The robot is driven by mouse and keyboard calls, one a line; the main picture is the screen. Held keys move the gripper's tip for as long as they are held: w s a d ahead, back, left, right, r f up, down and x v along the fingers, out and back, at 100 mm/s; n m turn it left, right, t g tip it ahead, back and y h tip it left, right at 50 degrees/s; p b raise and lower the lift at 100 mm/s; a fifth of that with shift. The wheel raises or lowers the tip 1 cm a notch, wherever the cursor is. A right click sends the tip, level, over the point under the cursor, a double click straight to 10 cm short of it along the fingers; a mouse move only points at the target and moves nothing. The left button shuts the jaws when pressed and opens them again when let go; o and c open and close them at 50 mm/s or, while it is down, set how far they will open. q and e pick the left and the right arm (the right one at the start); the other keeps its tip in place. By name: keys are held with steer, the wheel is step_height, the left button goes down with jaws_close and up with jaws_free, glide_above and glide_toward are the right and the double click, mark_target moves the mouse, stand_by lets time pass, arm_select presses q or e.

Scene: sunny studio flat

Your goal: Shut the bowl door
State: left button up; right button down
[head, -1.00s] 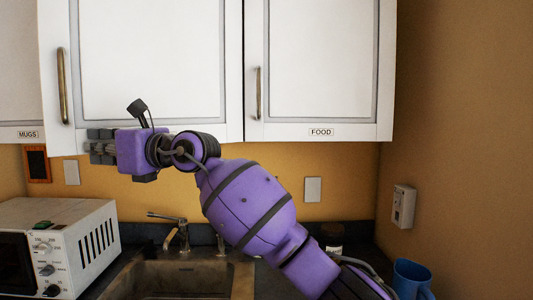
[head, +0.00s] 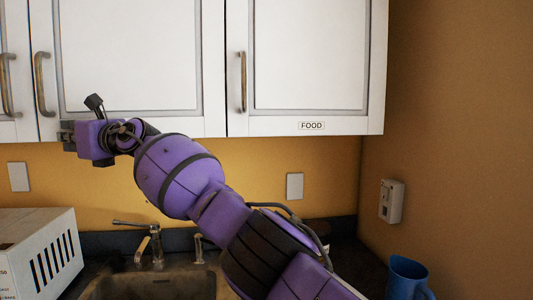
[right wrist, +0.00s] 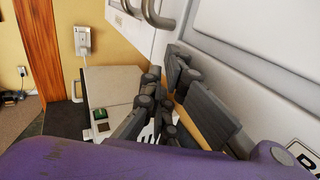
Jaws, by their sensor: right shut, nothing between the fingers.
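The bowl door (head: 145,55) is the middle white cabinet door, with its handle (head: 43,84) near the left edge. In the head view it looks flush, or nearly so, with its neighbours. Its label is hidden behind my arm there; the right wrist view shows part of a label (right wrist: 303,155) starting with B. My right gripper (head: 66,136) is shut and empty at the door's lower left corner, fingers pointing left. In the right wrist view its fingers (right wrist: 165,105) are close to the door's face (right wrist: 250,45); contact is unclear. My left gripper is not in view.
The food door (head: 305,55) is right of the bowl door, and another door (head: 14,75) is on the left. Below are a white microwave (head: 40,250), a faucet (head: 150,245) over the sink, and a blue mug (head: 408,278). A wall (head: 460,120) bounds the right side.

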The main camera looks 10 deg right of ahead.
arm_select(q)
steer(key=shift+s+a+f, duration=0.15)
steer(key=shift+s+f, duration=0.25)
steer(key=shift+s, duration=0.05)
arm_select(e)
steer(key=shift+w+m+t, duration=0.3)
steer(key=shift+w+t, duration=0.1)
steer(key=shift+w, duration=0.3)
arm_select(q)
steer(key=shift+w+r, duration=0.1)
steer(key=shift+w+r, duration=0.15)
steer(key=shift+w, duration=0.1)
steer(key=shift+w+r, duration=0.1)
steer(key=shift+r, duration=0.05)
